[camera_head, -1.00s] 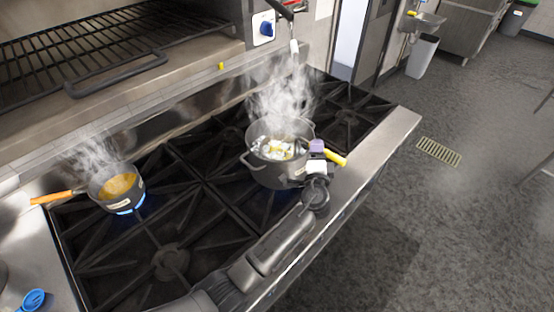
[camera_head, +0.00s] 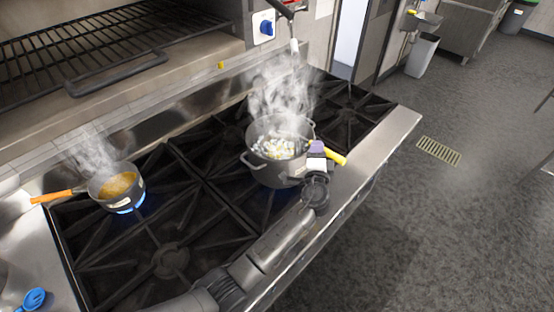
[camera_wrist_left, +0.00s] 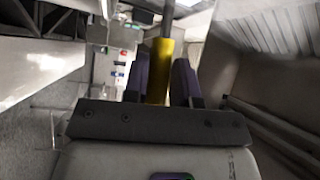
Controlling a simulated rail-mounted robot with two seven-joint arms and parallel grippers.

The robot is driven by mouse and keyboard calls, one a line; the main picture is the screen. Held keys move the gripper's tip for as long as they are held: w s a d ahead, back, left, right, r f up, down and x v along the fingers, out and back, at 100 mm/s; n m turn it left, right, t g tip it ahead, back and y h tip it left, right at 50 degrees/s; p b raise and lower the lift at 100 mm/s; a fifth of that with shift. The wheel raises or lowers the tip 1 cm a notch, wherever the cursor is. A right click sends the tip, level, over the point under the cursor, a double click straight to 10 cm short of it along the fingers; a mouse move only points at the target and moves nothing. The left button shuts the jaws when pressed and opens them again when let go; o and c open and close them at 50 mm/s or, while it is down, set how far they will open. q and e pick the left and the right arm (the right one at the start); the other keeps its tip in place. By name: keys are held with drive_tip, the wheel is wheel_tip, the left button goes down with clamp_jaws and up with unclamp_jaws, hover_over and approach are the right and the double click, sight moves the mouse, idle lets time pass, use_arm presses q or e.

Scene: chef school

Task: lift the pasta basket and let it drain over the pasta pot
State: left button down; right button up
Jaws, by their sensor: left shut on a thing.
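The pasta pot (camera_head: 280,172), a grey steel pot with side handles, stands on the stove's front burner row, steaming heavily. Pale and yellow pieces (camera_head: 282,147) show inside its rim; the steam blurs them, and I cannot make out the basket's mesh. A yellow handle (camera_head: 337,158), which looks like the basket's, sticks out at the pot's right. My left gripper (camera_head: 317,149), with purple fingers, is shut on this handle beside the pot's rim. The left wrist view shows the yellow handle (camera_wrist_left: 159,75) between the fingers. My right gripper is not in view.
Black grates (camera_head: 180,225) lie bare between the pans. A grill rack (camera_head: 95,40) overhangs the back left. A blue item (camera_head: 34,299) lies at lower left.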

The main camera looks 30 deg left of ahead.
use_arm(q)
drive_tip(key=shift+r, duration=0.1)
wheel_tip(320, 180, up, 9)
drive_tip(key=shift+f+p, duration=0.1)
drive_tip(key=shift+p, duration=0.5)
wheel_tip(320, 180, up, 7)
drive_tip(key=p, duration=0.4)
drive_tip(key=shift+f, duration=0.2)
idle(3.4)
idle(0.7)
drive_tip(key=shift+r+p, duration=0.1)
drive_tip(key=shift+p, duration=0.2)
